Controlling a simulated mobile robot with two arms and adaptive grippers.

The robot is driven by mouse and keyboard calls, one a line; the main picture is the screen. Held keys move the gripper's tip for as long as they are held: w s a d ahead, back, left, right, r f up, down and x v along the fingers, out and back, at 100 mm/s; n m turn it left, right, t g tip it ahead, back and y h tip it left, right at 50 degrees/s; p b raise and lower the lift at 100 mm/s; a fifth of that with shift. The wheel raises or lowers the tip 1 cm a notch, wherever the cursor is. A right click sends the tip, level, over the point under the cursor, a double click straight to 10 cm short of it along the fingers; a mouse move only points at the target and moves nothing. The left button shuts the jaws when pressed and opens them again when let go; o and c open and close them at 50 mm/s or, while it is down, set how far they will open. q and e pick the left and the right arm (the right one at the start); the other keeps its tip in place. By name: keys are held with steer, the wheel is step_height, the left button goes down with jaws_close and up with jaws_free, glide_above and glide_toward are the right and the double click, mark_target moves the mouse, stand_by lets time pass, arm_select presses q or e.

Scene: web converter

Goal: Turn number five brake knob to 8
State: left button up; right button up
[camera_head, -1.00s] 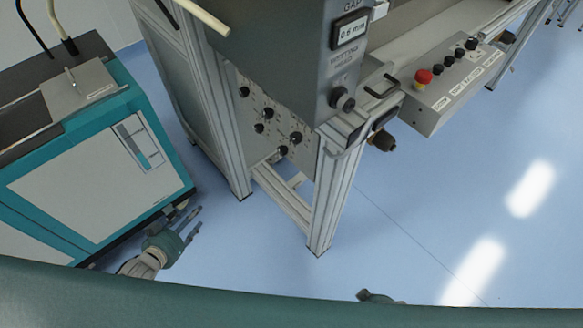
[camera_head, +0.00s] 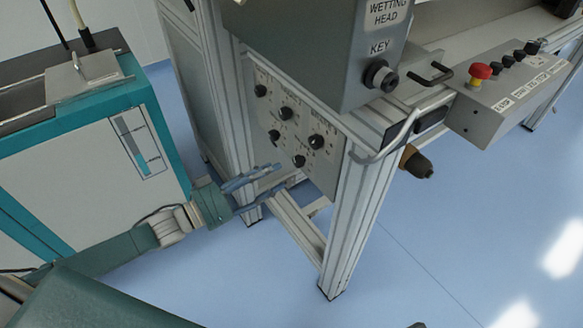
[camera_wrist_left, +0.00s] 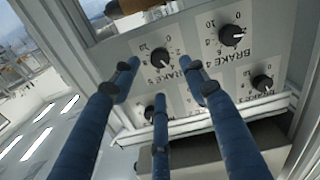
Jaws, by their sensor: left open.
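The grey control panel (camera_head: 325,170) on the machine frame carries several black knobs. In the left wrist view a black knob (camera_wrist_left: 160,57) sits beside a label that appears to read BRAKE 5. Another knob (camera_wrist_left: 232,35) is beside BRAKE 4. The digit the number five knob points to is too small to read. My left gripper (camera_head: 282,176) is open and empty, its blue fingers spread toward the panel's lower part, near the lowest knob (camera_head: 299,160). In the wrist view its fingers (camera_wrist_left: 160,85) reach around the number five knob's area, with no clear contact. A lower knob (camera_wrist_left: 155,107) is partly hidden.
A silver frame post (camera_head: 350,225) stands right of the panel. A teal and white cabinet (camera_head: 90,165) is close on the left. A button box with a red button (camera_head: 480,72) and an orange-black handle (camera_head: 416,162) are to the right. Blue floor at right is clear.

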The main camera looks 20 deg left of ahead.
mark_target(295, 163)
arm_select(q)
steer(key=b+x, duration=0.1)
steer(key=x, duration=0.5)
steer(key=shift+w+d, duration=0.1)
steer(key=shift+w, duration=0.15)
arm_select(e)
steer(key=v, duration=0.4)
steer(key=shift+w, duration=0.1)
arm_select(q)
jaws_close()
